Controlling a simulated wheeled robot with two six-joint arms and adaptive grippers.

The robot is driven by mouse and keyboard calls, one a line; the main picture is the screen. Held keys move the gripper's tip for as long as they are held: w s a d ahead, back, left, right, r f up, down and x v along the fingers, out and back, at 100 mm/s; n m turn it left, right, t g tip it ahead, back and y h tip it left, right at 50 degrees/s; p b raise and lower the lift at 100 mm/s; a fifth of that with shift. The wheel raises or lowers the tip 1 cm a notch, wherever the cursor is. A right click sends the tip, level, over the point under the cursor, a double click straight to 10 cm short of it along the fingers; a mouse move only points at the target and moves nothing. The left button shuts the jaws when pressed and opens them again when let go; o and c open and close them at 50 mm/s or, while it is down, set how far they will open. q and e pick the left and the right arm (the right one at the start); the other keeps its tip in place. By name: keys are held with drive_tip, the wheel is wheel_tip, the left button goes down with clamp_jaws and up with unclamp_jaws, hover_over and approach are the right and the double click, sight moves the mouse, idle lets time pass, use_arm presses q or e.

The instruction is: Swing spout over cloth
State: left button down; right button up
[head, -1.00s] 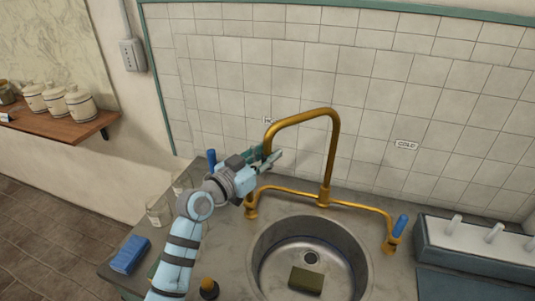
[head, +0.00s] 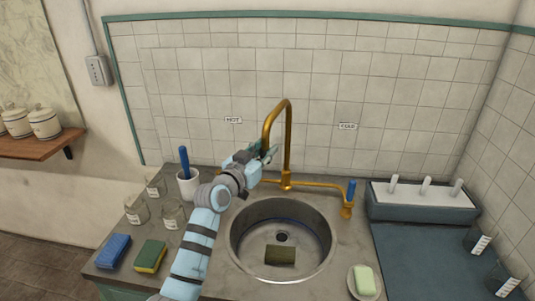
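The brass spout (head: 289,135) rises from the tap behind the steel sink and arches over. Its free end hangs on the left, by my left gripper (head: 269,154). The gripper's fingers overlap the spout's end, and I cannot tell whether they grip or only touch it. A dark olive folded piece (head: 280,255), possibly the cloth, lies in the sink (head: 238,245) in front of the drain. The spout's end is left of and behind this piece. My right gripper is not in view.
Left of the sink are a blue sponge or cloth (head: 114,251), a yellow-green sponge (head: 150,256), glass beakers (head: 173,216) and a white pot (head: 188,183) with a blue-handled tool. Soap on a dish (head: 364,281) and a drying rack (head: 422,203) stand right.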

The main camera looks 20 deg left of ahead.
use_arm(q)
drive_tip(key=d+p, duration=0.1)
drive_tip(key=d, duration=0.4)
drive_tip(key=shift+w+d, duration=0.1)
drive_tip(key=shift+w, duration=0.05)
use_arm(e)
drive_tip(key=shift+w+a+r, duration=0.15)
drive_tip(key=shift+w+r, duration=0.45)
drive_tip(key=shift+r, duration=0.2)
use_arm(q)
drive_tip(key=c, duration=1.7)
unclamp_jaws()
drive_tip(key=o, duration=0.4)
drive_tip(key=shift+w+d, duration=0.1)
drive_tip(key=shift+d, duration=0.05)
drive_tip(key=shift+c, duration=0.2)
drive_tip(key=shift+d, duration=0.1)
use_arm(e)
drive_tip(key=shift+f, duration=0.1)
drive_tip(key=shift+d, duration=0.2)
